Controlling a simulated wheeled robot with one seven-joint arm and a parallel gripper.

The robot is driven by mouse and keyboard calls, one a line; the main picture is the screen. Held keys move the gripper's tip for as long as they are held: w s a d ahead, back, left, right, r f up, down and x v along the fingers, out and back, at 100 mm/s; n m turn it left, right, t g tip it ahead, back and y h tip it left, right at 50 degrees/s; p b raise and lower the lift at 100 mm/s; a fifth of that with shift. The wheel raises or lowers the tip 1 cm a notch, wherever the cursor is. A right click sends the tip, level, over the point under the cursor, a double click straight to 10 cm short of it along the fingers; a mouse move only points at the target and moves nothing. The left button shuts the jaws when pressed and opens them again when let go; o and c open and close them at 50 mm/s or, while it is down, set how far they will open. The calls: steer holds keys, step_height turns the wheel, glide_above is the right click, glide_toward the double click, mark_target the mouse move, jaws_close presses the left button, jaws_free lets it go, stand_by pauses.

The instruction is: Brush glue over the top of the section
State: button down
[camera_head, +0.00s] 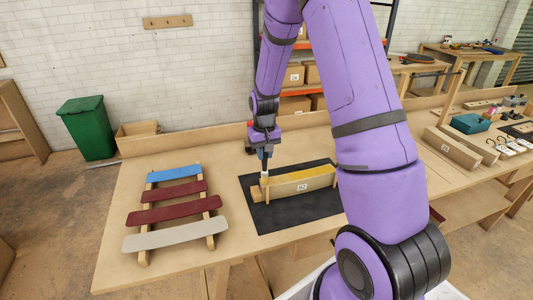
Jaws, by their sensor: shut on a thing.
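The curved section (302,182) lies on a black mat (293,215) on the workbench. It is pale wood with a yellow upper face and a small numbered label on its front side. My gripper (264,149) points down above the section's left end. It is shut on a thin brush (264,163), which hangs upright with its tip low at that end. I cannot tell whether the tip touches the section. A wooden block (257,193) sits at the section's left end. My purple arm may hide part of the mat's right side.
A wooden rack (143,256) on the left of the bench (117,258) holds blue, dark red and grey curved strips. A low ledge runs along the bench's back.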

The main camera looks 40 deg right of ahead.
steer(key=shift+w+a, duration=0.1)
steer(key=shift+a, duration=0.3)
step_height(320, 180, up, 2)
steer(key=shift+r, duration=0.1)
steer(key=shift+a+r, duration=0.1)
steer(key=shift+r, duration=2.8)
steer(key=shift+f, duration=0.15)
